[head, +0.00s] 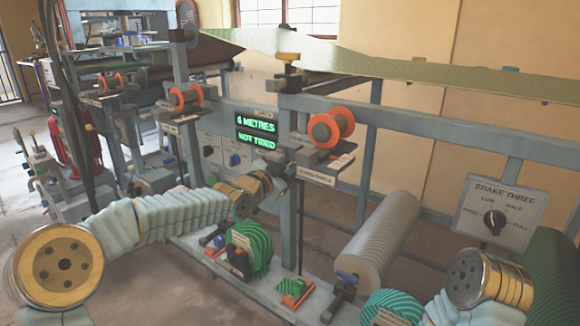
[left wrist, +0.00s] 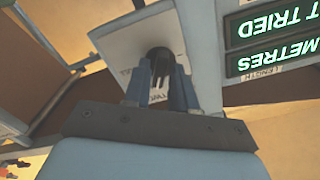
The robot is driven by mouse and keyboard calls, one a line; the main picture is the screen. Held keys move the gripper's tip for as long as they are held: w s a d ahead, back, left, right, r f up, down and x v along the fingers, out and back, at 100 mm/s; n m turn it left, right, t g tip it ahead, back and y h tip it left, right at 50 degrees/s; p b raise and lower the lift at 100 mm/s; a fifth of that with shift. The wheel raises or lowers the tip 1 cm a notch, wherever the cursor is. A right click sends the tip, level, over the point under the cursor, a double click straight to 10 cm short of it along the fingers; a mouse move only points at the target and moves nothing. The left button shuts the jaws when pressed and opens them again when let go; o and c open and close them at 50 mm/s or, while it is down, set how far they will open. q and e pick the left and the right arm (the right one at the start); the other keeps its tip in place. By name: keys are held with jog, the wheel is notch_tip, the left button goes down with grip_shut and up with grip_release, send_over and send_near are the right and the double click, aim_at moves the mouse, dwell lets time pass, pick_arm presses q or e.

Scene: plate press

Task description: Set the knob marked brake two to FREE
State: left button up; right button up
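In the left wrist view a black knob (left wrist: 160,60) stands on a pale panel (left wrist: 112,45). Its lettering is upside down and mostly covered, so I cannot read the name. My left gripper (left wrist: 159,78) has its two blue fingers on either side of the knob. I cannot tell whether they touch it. In the head view my left gripper (head: 281,172) is just below the green display (head: 256,131), partly hidden by its wrist and the clutter around it. The knob and its pointer setting are hidden there. My right gripper is out of view.
The display reads 6 METRES, NOT TRIED. A panel marked BRAKE THREE (head: 502,208) with a black knob is at the right. A grey post (head: 290,215) and an orange spool (head: 331,127) stand close to my left gripper. A ribbed grey roll (head: 383,240) lies right of the post.

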pick_arm(q)
grip_shut()
